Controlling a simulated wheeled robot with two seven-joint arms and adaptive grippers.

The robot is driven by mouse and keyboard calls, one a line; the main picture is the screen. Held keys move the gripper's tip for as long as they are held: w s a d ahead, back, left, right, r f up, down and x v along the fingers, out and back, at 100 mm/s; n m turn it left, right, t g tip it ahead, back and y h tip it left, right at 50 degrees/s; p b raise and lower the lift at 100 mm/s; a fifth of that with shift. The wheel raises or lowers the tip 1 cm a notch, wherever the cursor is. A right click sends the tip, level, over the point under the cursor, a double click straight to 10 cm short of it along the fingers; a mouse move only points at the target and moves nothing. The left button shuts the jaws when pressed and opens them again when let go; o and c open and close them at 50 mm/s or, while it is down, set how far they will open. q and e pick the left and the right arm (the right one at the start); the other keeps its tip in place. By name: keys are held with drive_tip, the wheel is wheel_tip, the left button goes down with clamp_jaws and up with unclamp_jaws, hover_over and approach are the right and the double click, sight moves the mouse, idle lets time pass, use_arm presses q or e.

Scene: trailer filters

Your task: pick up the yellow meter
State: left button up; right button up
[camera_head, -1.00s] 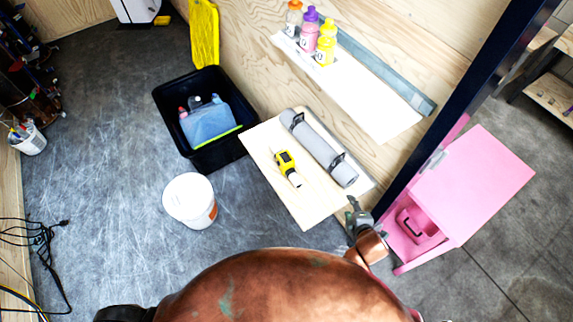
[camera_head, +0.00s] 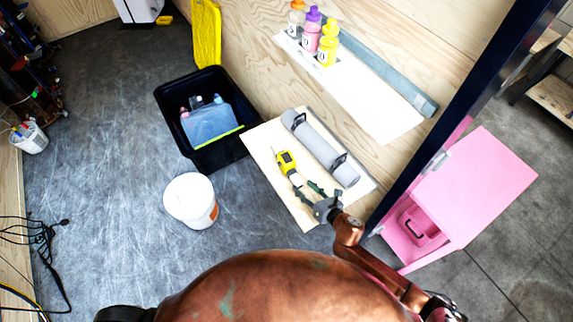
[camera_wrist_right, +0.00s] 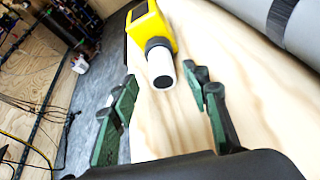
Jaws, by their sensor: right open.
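The yellow meter (camera_head: 286,161) lies on the light wooden shelf (camera_head: 262,138), its white end toward my right gripper. My right gripper (camera_head: 304,186) is open and empty, just short of the meter's white end. In the right wrist view the yellow meter (camera_wrist_right: 150,30) shows at the top, its white tip ahead of and between the two green fingers of the right gripper (camera_wrist_right: 165,105), not gripped. My left gripper is not in view.
A grey roll (camera_head: 320,147) in dark brackets lies along the shelf beside the meter. A white upper shelf (camera_head: 385,117) holds several bottles. A black bin (camera_head: 168,100), a white bucket (camera_head: 187,203) and a pink cabinet (camera_head: 478,185) stand around. A dark post rises at right.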

sight(296, 180)
drive_tip(key=b+x, duration=0.1)
drive_tip(key=x, duration=0.5)
drive_tip(key=shift+w+a, duration=0.1)
drive_tip(key=shift+w, duration=0.1)
clamp_jaws()
idle(0.3)
